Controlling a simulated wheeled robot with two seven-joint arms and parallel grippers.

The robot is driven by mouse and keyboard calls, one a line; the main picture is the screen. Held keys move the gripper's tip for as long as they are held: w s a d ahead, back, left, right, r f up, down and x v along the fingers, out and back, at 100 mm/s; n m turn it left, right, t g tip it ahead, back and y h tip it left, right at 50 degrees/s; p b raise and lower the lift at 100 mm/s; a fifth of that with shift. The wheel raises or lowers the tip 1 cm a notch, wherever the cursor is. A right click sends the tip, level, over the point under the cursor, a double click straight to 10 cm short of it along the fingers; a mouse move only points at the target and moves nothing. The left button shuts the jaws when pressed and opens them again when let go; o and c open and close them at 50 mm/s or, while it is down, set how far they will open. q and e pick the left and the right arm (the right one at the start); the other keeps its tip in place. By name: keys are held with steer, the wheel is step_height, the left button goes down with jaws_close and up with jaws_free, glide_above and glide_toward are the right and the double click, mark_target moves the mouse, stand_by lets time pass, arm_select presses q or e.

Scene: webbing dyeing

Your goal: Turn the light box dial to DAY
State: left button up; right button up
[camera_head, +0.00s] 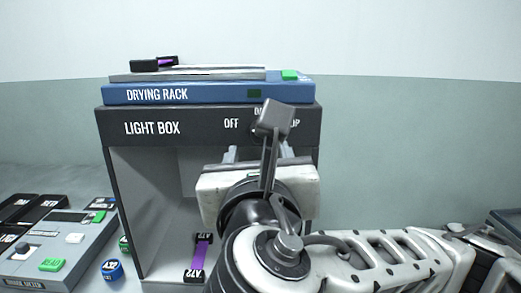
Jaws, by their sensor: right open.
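The dark light box (152,129) stands in the middle, with "LIGHT BOX" and "OFF" readable on its front panel. A label at the top middle is mostly covered, and another at the right shows only its end. The dial itself is hidden behind my right gripper and wrist. My right gripper (258,155) is open in front of the panel, fingers pointing at it below the labels. Whether it touches the dial cannot be seen. My left gripper is not in view.
A blue drying rack (210,93) lies on top of the light box. A purple strip (199,257) with black tagged ends is inside the box. A grey device (40,255) with buttons and a blue round container (112,270) stand at left.

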mark_target(261, 140)
steer(key=shift+w+d+p, duration=0.15)
steer(key=shift+w+p, duration=0.3)
steer(key=shift+w, duration=2.65)
steer(key=c, duration=1)
